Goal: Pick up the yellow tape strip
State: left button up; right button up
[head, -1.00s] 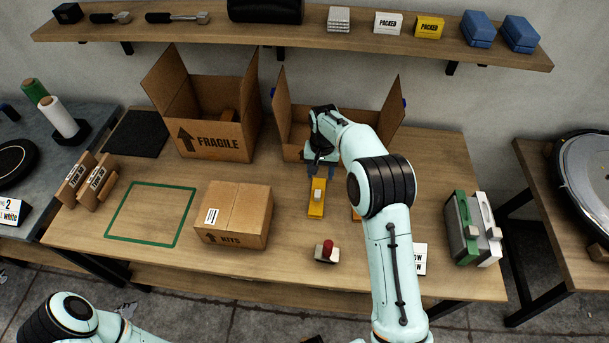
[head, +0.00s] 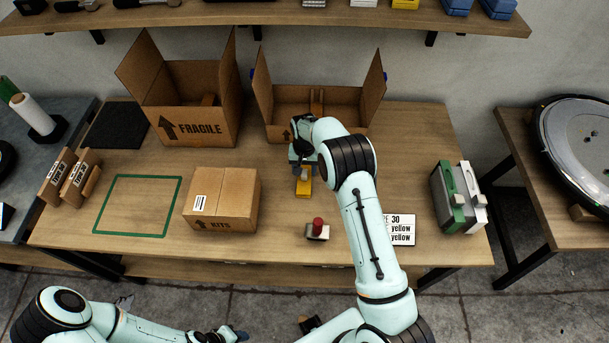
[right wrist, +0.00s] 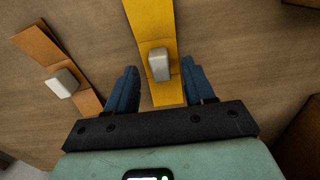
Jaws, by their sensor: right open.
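The yellow tape strip (head: 303,187) lies on the table in front of the open right-hand box, partly hidden by my right gripper (head: 303,170). In the right wrist view the strip (right wrist: 150,25) carries a pale grey block (right wrist: 159,65). There my right gripper (right wrist: 160,78) is open, with one blue finger on each side of the strip's near end. I cannot tell whether the fingers touch it. An orange-brown strip (right wrist: 40,48) with a similar block lies to the left. My left gripper (head: 230,335) is low in the head view, away from the table; its jaw state is unclear.
A FRAGILE box (head: 195,130) and another open box (head: 285,98) stand behind. A closed KITS box (head: 222,200), a red-topped item (head: 317,230), a sign (head: 402,230) and green-and-white devices (head: 460,200) stand around. The green outlined area (head: 137,205) is empty.

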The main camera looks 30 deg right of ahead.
jog(key=shift+f, duration=0.9)
grip_shut()
jog(key=shift+r, duration=0.15)
